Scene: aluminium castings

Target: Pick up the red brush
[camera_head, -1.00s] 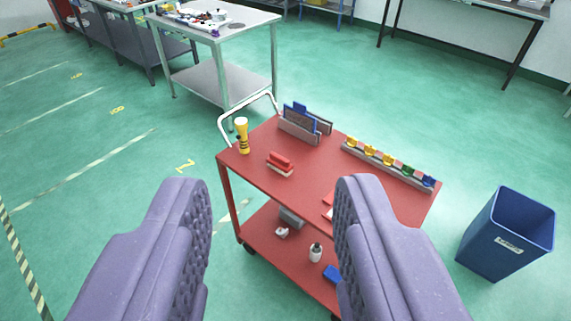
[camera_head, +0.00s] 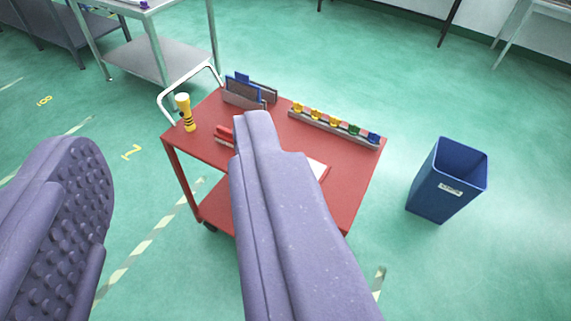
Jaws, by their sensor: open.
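The red brush (camera_head: 224,133) lies on the top shelf of the red cart (camera_head: 345,197), towards its left side. Its red handle is uppermost and a pale strip shows beneath. The right finger hides the right part of it. My gripper (camera_head: 168,135) is open and empty, with two purple padded fingers wide apart in the foreground. The brush is still well beyond the fingers and is not touched.
A yellow-and-black torch-like item (camera_head: 184,112) stands left of the brush. A rack with plates (camera_head: 246,98) and a strip of coloured clips (camera_head: 333,122) are behind. A blue bin (camera_head: 447,182) stands right.

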